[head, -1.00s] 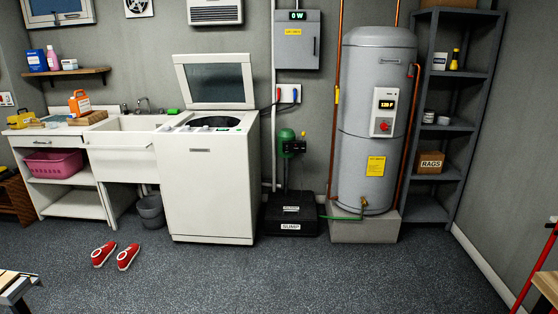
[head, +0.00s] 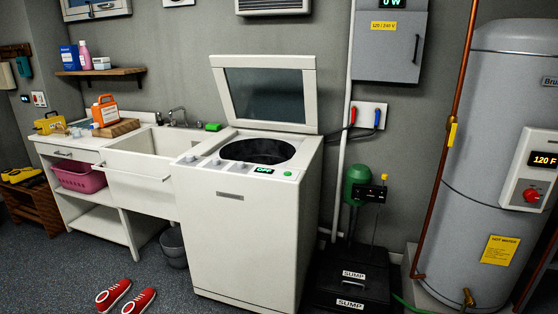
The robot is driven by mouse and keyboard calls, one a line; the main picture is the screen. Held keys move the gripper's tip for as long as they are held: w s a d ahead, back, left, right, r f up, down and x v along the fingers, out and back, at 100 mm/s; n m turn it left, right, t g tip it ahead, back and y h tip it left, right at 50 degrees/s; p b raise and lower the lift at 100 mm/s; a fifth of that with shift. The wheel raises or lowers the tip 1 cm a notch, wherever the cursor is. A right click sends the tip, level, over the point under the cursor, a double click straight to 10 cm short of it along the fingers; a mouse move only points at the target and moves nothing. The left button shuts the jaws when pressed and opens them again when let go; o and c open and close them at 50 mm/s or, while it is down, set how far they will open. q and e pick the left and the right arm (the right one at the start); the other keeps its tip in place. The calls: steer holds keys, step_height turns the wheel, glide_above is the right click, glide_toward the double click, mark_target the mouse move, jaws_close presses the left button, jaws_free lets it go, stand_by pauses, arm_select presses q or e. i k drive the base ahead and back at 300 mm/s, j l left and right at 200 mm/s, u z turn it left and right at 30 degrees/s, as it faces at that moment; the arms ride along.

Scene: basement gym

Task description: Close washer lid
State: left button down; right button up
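The washer (head: 246,225) is a white top-loading machine standing left of the sump box. Its lid (head: 267,93), a white frame with a dark glass pane, stands raised and leans back at the rear of the top. The round dark drum opening (head: 258,151) is uncovered. A small display on the washer's top front reads OFF. Neither of my grippers shows in the head view now.
A white sink (head: 140,165) adjoins the washer's left side, with a green item (head: 213,127) on its back edge. Red shoes (head: 113,294) lie on the floor at front left. A black sump box (head: 349,284) and grey water heater (head: 495,130) stand to the right.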

mark_target(219, 62)
steer(key=i+j+u, duration=0.1)
steer(key=i+u, duration=0.15)
steer(key=i, duration=1.05)
